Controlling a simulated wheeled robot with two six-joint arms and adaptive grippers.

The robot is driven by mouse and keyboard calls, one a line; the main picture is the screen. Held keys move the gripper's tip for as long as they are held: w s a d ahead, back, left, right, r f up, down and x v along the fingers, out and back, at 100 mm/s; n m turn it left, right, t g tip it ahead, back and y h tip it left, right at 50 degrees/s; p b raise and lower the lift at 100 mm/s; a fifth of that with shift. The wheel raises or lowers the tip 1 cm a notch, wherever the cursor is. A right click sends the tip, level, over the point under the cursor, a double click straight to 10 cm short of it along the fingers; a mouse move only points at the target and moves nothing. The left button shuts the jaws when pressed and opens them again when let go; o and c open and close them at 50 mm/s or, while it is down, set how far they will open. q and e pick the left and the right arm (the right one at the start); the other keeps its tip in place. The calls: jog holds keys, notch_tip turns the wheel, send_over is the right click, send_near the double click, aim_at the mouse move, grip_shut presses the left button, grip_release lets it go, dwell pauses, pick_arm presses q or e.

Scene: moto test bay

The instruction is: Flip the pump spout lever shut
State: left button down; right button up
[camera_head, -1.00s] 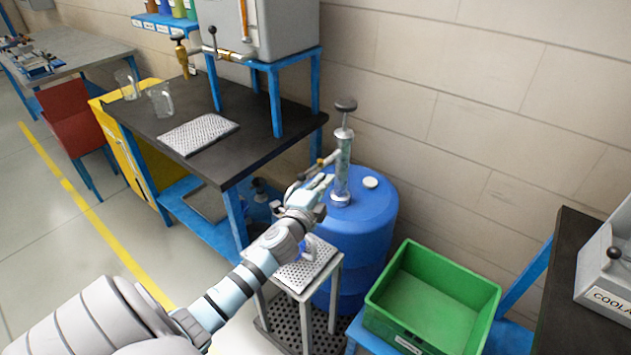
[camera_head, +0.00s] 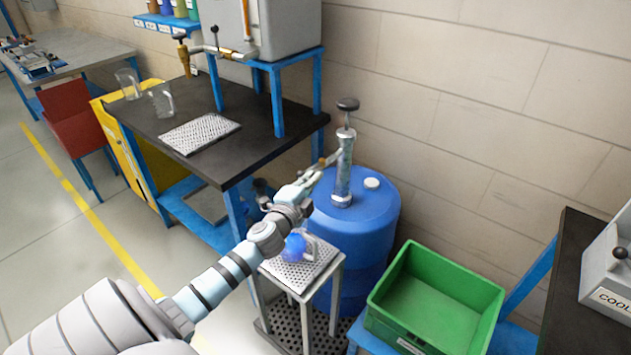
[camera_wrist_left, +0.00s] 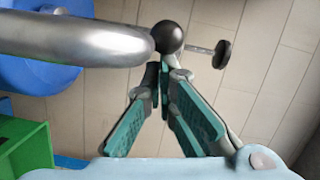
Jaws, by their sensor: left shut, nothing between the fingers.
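The hand pump (camera_head: 343,170) stands upright on the blue drum (camera_head: 365,225), its spout reaching left towards my left gripper (camera_head: 314,175). The gripper is shut and empty, with its tips close to the spout's outer end. In the left wrist view, the spout (camera_wrist_left: 75,38) is a thick silver pipe across the upper left. A black ball knob (camera_wrist_left: 168,36), apparently the lever's, sits just beyond the fingertips (camera_wrist_left: 165,68). I cannot tell whether they touch. The lever's arm is mostly hidden in both views.
A jug with blue liquid (camera_head: 295,247) stands on a perforated stand (camera_head: 318,264) below my left arm. A green crate (camera_head: 485,300) is at the lower right. A dark workbench (camera_head: 262,150) stands behind on the left. A rod with a black end (camera_wrist_left: 222,54) shows in the wrist view.

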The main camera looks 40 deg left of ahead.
pick_arm(q)
jog(key=d+v, duration=0.2)
jog(key=v, duration=0.9)
jog(key=shift+w+d+r+p, duration=0.2)
jog(key=shift+d+r+p, duration=0.1)
jog(key=shift+d+m+h+b, duration=0.1)
jog(key=shift+m+h+b, duration=0.5)
jog(key=shift+h+b, duration=0.4)
